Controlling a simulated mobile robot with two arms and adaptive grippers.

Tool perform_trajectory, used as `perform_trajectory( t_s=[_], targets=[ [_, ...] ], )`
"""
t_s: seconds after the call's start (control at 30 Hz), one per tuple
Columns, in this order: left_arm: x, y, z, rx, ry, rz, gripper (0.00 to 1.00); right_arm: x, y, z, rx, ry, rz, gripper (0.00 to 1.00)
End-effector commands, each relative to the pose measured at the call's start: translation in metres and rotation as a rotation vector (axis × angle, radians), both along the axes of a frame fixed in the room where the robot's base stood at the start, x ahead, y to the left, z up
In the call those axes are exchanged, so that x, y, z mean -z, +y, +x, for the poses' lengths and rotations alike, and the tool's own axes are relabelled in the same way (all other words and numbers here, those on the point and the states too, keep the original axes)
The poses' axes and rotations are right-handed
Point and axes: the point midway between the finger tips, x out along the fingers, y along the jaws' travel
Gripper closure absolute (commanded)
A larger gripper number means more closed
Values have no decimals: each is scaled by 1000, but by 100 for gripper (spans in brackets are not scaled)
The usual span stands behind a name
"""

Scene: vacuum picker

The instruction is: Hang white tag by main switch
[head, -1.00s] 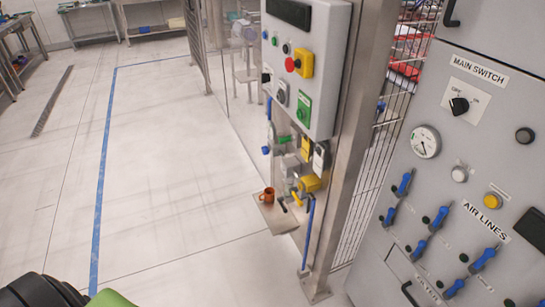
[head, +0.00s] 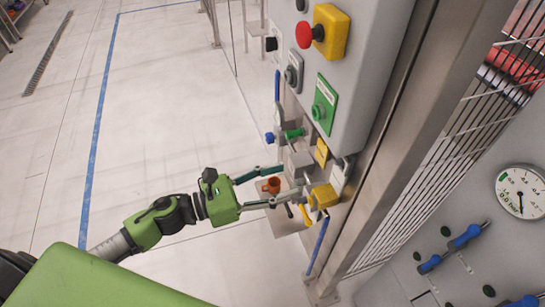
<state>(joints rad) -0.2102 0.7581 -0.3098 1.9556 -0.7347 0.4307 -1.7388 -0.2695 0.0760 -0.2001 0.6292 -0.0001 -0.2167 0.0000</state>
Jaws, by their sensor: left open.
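My left gripper (head: 293,180) reaches in from the left at the lower part of the grey control box's post. Its two fingers are spread, with nothing held between them. A white tag (head: 342,176) hangs below the control box, to the right of the fingertips and partly hidden by the box edge. A yellow tag (head: 321,152) hangs just left of it. A yellow block (head: 322,197) sits below the tags, close to the lower fingertip. The main switch is out of view now. My right gripper is not in view.
The grey control box (head: 360,60) overhangs the tags. An orange mug (head: 271,185) stands on a small shelf (head: 283,222), seen between my fingers. A steel post (head: 400,150) and wire fence stand right. The cabinet with a gauge (head: 521,191) and blue valves (head: 465,237) is at far right.

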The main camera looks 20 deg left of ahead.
Motion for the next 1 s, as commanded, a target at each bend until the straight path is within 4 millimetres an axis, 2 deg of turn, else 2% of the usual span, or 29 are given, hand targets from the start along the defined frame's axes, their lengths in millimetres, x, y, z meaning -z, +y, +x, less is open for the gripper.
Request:
perform_trajectory(
  t_s=[0.07, 0.13, 0.33, 0.47, 0.57, 0.8, 1.0],
  targets=[
    [-7, -8, -7, 33, -52, 31, 50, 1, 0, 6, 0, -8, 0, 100],
    [-10, -12, -8, 42, -68, 40, 50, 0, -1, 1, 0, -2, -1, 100],
    [-14, -29, 6, 41, -69, 37, 50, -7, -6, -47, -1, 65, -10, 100],
    [-15, -48, 20, 40, -68, 35, 50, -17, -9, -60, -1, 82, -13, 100],
    [-15, -64, 32, 39, -67, 35, 50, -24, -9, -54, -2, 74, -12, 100],
    [-13, -99, 57, 39, -66, 36, 50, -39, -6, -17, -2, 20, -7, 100],
    [-10, -116, 70, 38, -65, 37, 50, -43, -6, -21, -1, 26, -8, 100]
  ],
)
